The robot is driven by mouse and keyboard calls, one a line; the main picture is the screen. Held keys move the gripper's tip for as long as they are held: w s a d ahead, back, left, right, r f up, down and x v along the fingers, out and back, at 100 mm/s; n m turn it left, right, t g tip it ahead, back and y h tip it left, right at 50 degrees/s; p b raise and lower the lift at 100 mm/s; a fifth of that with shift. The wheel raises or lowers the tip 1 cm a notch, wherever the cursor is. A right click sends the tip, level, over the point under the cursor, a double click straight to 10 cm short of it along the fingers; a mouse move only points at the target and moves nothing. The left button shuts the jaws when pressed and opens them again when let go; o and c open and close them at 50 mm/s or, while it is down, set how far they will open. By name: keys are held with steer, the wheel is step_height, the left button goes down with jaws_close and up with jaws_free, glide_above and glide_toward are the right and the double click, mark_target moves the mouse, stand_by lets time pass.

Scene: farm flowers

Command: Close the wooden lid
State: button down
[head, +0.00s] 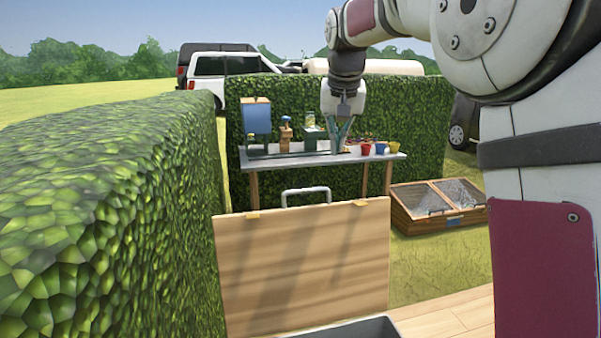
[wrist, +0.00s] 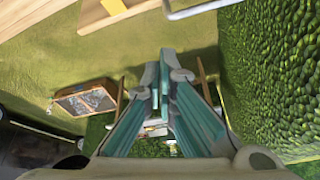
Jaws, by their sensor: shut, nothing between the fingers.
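The wooden lid (head: 303,265) stands open and upright in the head view, with a grey metal handle (head: 306,190) at its top edge. Below it, the grey rim of an open box (head: 355,329) shows at the bottom edge. In the wrist view, part of the lid (wrist: 95,18) and of the handle (wrist: 195,10) show along the top. My gripper (head: 339,150) appears above and right of the handle in the head view, pointing down. It is shut and empty, apart from the lid; its fingers also show in the wrist view (wrist: 158,72).
A tall hedge (head: 110,215) fills the left side. Behind the lid stand a table (head: 275,160) with pots and tools, another hedge (head: 415,115), and a low wooden cold frame (head: 440,205) on the grass. Open grass lies right of the lid.

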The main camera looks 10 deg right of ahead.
steer(key=w+d+f+p, duration=0.1)
steer(key=w+f, duration=0.7)
steer(key=f, duration=0.2)
steer(key=shift+s+a+p, duration=0.25)
steer(key=shift+s+p, duration=0.1)
steer(key=shift+s, duration=0.7)
steer(key=shift+s+a+p, duration=0.25)
steer(key=shift+s+p, duration=0.05)
steer(key=shift+s, duration=0.75)
